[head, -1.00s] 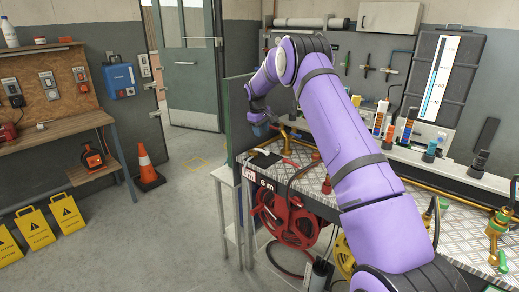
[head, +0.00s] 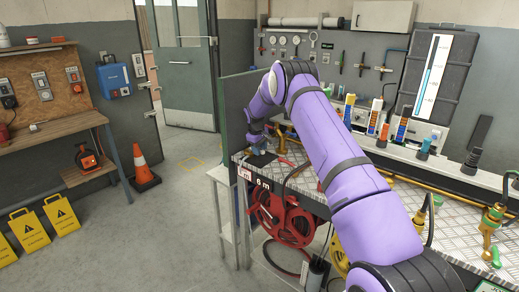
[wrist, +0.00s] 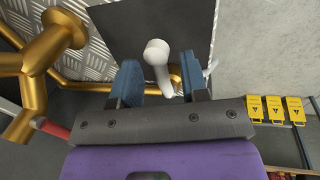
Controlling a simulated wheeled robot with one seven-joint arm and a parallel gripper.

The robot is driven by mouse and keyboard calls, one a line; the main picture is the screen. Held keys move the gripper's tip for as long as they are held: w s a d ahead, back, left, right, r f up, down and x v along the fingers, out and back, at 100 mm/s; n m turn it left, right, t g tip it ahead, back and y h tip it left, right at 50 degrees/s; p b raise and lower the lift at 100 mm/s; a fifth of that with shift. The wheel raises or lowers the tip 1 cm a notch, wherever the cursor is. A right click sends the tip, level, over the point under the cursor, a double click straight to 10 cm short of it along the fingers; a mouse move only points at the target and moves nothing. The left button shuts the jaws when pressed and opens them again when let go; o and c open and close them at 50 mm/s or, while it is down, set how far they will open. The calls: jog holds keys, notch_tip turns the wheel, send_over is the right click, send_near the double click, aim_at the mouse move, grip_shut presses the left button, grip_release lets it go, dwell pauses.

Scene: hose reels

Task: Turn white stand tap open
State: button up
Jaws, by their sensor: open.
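In the wrist view a white lever (wrist: 158,55) with a rounded end stands near brass pipework; it looks like the white stand tap's handle. My gripper (wrist: 160,82) is open, with one blue finger on each side of the lever. I cannot tell whether either finger touches it. Brass shows just behind the lever, and its lower part is partly hidden by the right finger. In the head view my gripper (head: 258,148) is low at the far left end of the bench, and the white lever cannot be made out there.
A thick brass pipe (wrist: 35,75) is close on the left in the wrist view. A dark panel (wrist: 120,28) lies beyond the fingers. In the head view a red hose reel (head: 283,218) hangs below the bench, and a green panel (head: 236,118) stands at the bench's left end.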

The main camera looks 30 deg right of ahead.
grip_shut()
jog(key=shift+d, duration=0.1)
jog(key=n, duration=0.1)
jog(key=d+n, duration=0.1)
jog(key=shift+w+d+n, duration=0.15)
jog(key=shift+w+n, duration=0.15)
jog(key=shift+n, duration=0.1)
jog(key=n, duration=0.1)
jog(key=w+d+n, duration=0.1)
jog(key=shift+n+t+y, duration=0.3)
jog(key=shift+n+t, duration=0.1)
jog(key=shift+w+d+n+y, duration=0.15)
jog(key=shift+w+d+n, duration=0.15)
jog(key=shift+n, duration=0.5)
jog(key=shift+w+d+n+y, duration=0.15)
jog(key=shift+w+n, duration=0.2)
jog(key=shift+n, duration=0.45)
jog(key=shift+w+d+n+y, duration=0.1)
jog(key=shift+w+d+n, duration=0.2)
jog(key=shift+n, duration=0.5)
jog(key=shift+w+t, duration=0.1)
jog(key=shift+t, duration=0.2)
